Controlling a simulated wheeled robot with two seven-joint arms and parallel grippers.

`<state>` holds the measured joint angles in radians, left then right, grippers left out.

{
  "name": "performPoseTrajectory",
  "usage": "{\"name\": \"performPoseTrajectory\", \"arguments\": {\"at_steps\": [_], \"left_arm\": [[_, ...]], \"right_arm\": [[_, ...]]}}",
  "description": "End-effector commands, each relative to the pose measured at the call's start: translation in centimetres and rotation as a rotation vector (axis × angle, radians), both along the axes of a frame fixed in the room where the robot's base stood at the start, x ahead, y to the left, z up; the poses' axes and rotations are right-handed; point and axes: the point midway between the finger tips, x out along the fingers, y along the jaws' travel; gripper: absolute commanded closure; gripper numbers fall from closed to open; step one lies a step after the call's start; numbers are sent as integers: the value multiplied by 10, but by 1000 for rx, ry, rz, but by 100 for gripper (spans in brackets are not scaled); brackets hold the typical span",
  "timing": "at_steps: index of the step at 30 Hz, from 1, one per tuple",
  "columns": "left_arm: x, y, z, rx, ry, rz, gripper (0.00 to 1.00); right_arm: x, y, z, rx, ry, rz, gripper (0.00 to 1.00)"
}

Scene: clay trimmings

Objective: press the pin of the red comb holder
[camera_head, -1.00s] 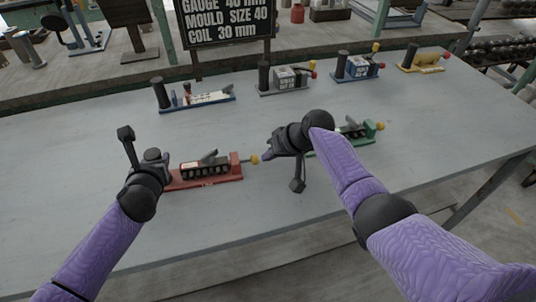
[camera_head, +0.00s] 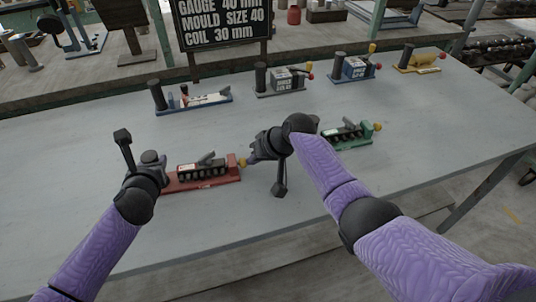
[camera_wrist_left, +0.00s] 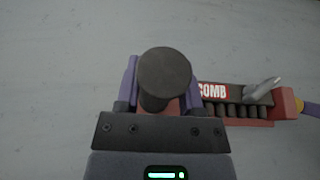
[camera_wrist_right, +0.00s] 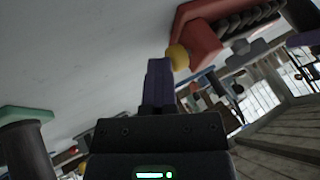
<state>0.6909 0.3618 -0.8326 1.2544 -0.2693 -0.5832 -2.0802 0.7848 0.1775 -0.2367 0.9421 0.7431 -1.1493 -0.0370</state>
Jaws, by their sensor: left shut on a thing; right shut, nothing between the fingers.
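The red comb holder (camera_head: 205,182) lies on the grey table in the head view, with a black comb strip and a grey lever on top. Its yellow pin (camera_head: 243,162) sticks out at the right end and also shows in the right wrist view (camera_wrist_right: 178,57). My left gripper (camera_wrist_left: 165,85) is shut on the black post (camera_wrist_left: 165,72) at the holder's left end. My right gripper (camera_wrist_right: 159,72) is shut and empty; its fingertips are right at the yellow pin. I cannot tell whether they touch.
A green holder (camera_head: 345,137) stands just right of my right gripper. Blue (camera_head: 195,101), grey (camera_head: 281,84), another blue (camera_head: 352,70) and yellow (camera_head: 420,62) holders stand along the back. The table's front is clear. A black sign (camera_head: 222,22) stands behind.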

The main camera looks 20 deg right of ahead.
Motion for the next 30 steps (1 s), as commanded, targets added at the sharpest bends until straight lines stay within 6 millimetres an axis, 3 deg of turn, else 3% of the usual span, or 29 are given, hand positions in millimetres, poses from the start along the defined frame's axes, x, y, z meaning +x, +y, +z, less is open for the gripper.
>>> {"name": "performPoseTrajectory", "arguments": {"at_steps": [4,7,15,21,30], "left_arm": [[-1,-2,-1,0,2,-4,100],[-1,-2,-1,0,2,-4,100],[-1,-1,-1,0,2,-3,100],[-1,-1,-1,0,2,-2,100],[-1,-1,-1,0,2,-2,100]], "right_arm": [[-1,-16,0,1,1,-2,100],[-3,-41,0,-1,0,-5,100],[-30,-69,52,-3,-4,-1,100],[-42,-82,75,-1,-1,-2,100],[-45,-84,80,-1,0,0,100]]}}
